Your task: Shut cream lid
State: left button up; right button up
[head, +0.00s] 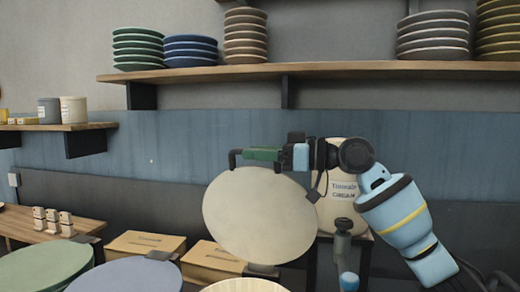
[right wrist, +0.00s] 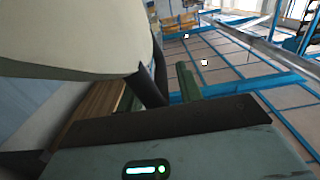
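The cream lid (head: 258,215) is a large round pale disc, raised and tilted steeply, with a dark mount (head: 262,270) at its lower edge. A pale rounded rim (head: 245,286) shows below it, cut off by the frame. My right gripper (head: 258,157) is at the lid's top edge; I cannot tell whether it touches it. In the right wrist view, a pale rounded surface fills the upper left, close to the dark and green finger parts (right wrist: 170,84). The finger gap is unclear. My left gripper is not in view.
A green lid (head: 42,268) and a grey-blue lid (head: 125,277) lie low at left. Cardboard boxes (head: 145,244) sit behind the lids. A shelf (head: 300,70) with stacked plates runs above.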

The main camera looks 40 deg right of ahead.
jog(key=shift+w+a, duration=0.1)
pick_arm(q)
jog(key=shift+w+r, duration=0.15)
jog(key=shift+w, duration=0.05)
pick_arm(e)
grip_shut()
jog(key=shift+f, duration=0.1)
